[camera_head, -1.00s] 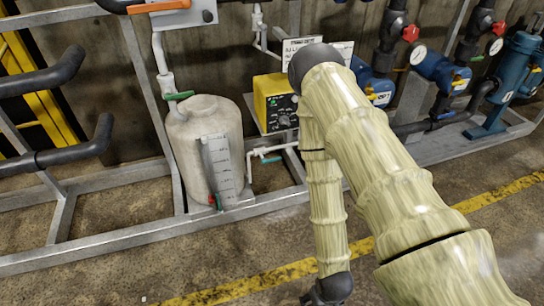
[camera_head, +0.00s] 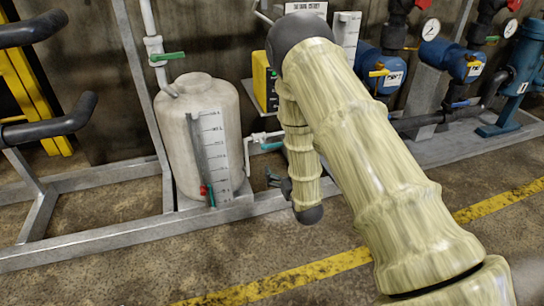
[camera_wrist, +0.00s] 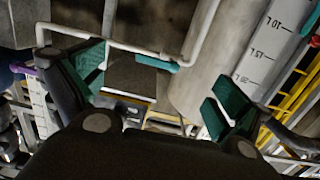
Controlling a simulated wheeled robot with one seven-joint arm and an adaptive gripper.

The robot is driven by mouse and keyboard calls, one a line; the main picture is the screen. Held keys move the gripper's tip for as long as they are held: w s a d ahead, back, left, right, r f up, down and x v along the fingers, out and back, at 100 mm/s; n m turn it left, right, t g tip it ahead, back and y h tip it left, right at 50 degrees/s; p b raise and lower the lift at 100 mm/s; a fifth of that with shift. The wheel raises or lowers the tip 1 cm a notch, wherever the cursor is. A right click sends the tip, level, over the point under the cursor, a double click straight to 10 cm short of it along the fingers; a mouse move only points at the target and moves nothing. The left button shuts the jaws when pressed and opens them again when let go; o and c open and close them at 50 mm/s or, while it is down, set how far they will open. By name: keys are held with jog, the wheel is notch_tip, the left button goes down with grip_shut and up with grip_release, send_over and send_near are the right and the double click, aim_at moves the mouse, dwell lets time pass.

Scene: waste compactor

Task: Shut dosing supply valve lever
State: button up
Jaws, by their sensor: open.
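A teal lever (camera_head: 271,146) sits on the thin white pipe (camera_head: 255,137) low between the tank and the yellow pump. In the wrist view the teal lever (camera_wrist: 157,63) lies on the white pipe, beyond and between my fingertips. My gripper (camera_head: 279,183) is dark, hangs low just right of the tank, and is partly hidden by my arm. In the wrist view my gripper (camera_wrist: 160,88) is open, with teal pads set wide apart and nothing between them. It appears apart from the lever. No label on the lever is readable.
The pale tank (camera_head: 198,125) with a level scale stands left of my gripper. A green lever (camera_head: 167,57) is on the upper pipe. The yellow pump (camera_head: 264,82) is partly behind my arm. A metal frame rail (camera_head: 115,234) runs along the floor. Floor in front is clear.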

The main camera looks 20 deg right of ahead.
aim_at(272, 145)
jog(key=shift+t, duration=0.7)
jog(key=w+b, duration=0.1)
jog(key=w, duration=0.3)
jog(key=w+r+b, duration=0.1)
jog(key=w+b, duration=0.1)
jog(key=w, duration=0.3)
jog(key=w+r+b, duration=0.1)
jog(key=w+b, duration=0.1)
jog(key=w, duration=0.2)
jog(key=shift+w+a, duration=0.15)
jog(key=shift+a, duration=0.15)
jog(key=c, duration=1.4)
jog(key=shift+c, duration=0.2)
